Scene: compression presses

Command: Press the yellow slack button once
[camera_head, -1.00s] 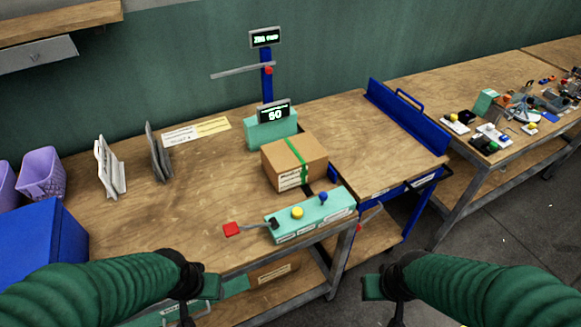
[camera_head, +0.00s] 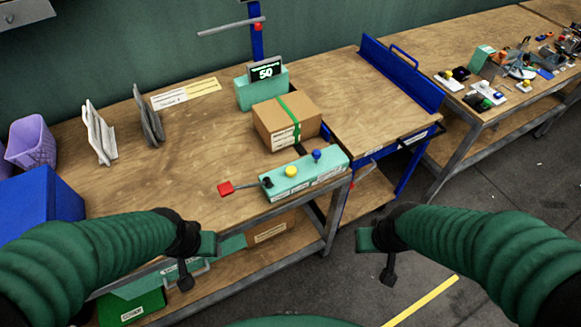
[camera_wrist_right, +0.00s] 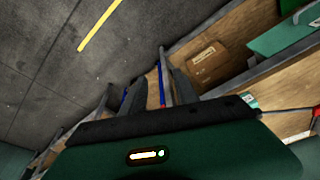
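The yellow button (camera_head: 291,171) is a round knob on top of a teal control box (camera_head: 305,178) at the bench's front edge. A blue knob (camera_head: 316,155) stands right of it and a dark switch (camera_head: 267,182) left of it. My left gripper (camera_head: 197,262) is in front of the bench, left of and nearer than the box. Its fingers do not show clearly. My right gripper (camera_head: 376,255) is right of and nearer than the box, apart from it. In the right wrist view its two fingers (camera_wrist_right: 157,90) are spread with nothing held between them.
A carton with green strap (camera_head: 286,121) sits behind the box. A red tab (camera_head: 226,188) sticks out at its left. A display reading 50 (camera_head: 265,72) stands behind the carton. A blue bin (camera_head: 40,205) is at left. A blue-railed table (camera_head: 375,105) adjoins at right.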

